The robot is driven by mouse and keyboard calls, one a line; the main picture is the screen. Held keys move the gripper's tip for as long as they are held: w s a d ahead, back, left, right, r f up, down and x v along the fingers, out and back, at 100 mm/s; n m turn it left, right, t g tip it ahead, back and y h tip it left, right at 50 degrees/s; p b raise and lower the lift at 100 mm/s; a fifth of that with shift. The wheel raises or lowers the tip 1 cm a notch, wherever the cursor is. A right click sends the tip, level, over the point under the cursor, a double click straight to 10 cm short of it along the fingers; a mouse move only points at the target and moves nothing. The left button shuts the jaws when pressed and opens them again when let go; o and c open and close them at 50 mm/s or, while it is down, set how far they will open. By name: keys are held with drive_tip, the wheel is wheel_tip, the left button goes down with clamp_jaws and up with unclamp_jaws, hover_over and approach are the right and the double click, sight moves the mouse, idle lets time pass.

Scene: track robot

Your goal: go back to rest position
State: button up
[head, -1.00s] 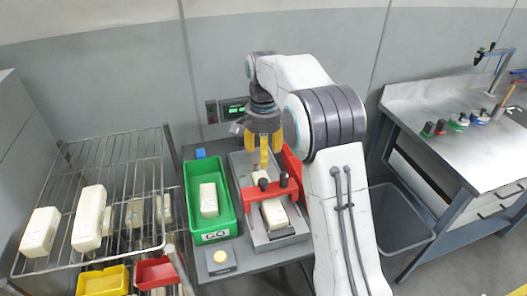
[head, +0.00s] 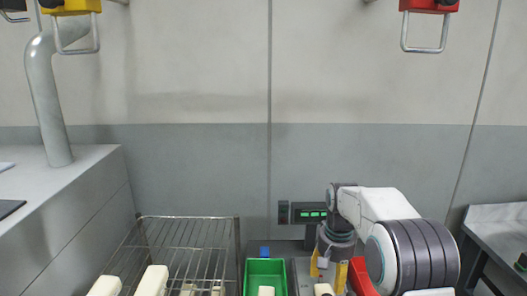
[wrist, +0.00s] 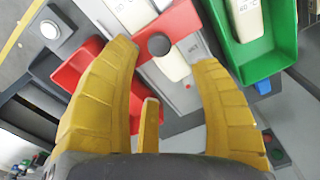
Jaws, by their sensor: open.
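My gripper (head: 333,270) hangs at the lower right of the head view, with its yellow fingers pointing down. In the wrist view its fingers (wrist: 168,62) are spread wide with nothing between them. Beyond them is a grey fixture (wrist: 195,42) with a red clamp part (wrist: 167,30) and a dark round knob (wrist: 160,45). A cream block (wrist: 172,66) lies in that fixture, partly covered by the clamp. My gripper is above the fixture and apart from the block. My arm bends at the right of the head view.
A green bin (head: 266,270) holding a cream block (wrist: 243,18) stands beside the fixture. A wire rack (head: 188,232) with cream blocks (head: 152,281) is at the left. A metal bench (head: 500,222) is at the right. Yellow (head: 72,8) and red (head: 428,6) handled items hang overhead.

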drive_tip(key=s+r+n, duration=0.2)
drive_tip(key=s+n, duration=0.2)
drive_tip(key=s, duration=2.5)
drive_tip(key=shift+s+r+t, duration=0.2)
drive_tip(key=shift+r+t, duration=0.8)
drive_tip(key=shift+r, duration=0.2)
drive_tip(key=shift+s+r+t, duration=0.2)
drive_tip(key=shift+r+t, duration=0.8)
drive_tip(key=shift+r, duration=0.15)
